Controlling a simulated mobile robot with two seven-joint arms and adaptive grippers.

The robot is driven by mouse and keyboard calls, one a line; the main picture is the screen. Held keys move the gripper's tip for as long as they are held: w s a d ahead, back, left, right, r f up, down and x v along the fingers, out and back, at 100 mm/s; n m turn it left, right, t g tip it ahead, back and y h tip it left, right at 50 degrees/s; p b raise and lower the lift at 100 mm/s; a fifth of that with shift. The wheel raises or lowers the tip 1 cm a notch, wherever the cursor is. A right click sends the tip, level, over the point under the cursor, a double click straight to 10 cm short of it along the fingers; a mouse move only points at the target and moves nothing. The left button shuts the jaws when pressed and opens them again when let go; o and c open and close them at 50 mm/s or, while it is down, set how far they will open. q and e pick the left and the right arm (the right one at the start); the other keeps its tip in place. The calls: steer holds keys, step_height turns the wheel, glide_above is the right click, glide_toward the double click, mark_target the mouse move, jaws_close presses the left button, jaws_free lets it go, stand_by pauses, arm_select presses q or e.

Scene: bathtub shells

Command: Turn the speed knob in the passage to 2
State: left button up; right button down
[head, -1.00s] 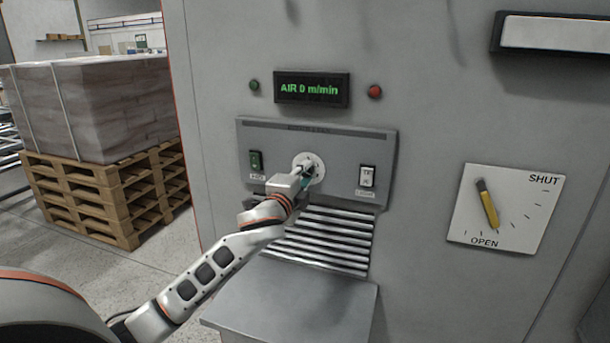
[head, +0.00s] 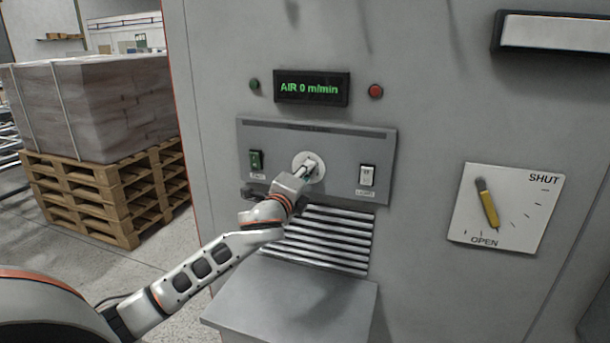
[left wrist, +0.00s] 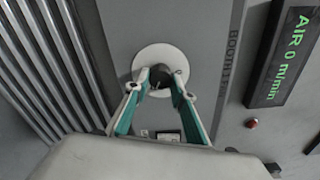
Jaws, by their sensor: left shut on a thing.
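The speed knob is a small dark knob (left wrist: 161,76) on a round white dial, seen in the left wrist view. In the head view the dial (head: 316,165) sits in the middle of the grey control panel, and the gripper covers most of the knob. My left gripper (left wrist: 163,78) is shut on the knob, one finger on each side. It also shows at the dial in the head view (head: 303,174). The dial's marks are too small to read. The display (head: 312,88) above reads "AIR 0 m/min". My right gripper is not in view.
Metal slats (head: 325,240) and a grey shelf (head: 290,300) lie below. A yellow lever (head: 487,204) on an OPEN/SHUT plate is at right. Stacked pallets (head: 105,195) stand at left.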

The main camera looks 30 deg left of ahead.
arm_select(q)
steer(key=o, duration=1.1)
steer(key=shift+s, duration=0.1)
steer(key=v, duration=1.1)
steer(key=shift+s, duration=0.4)
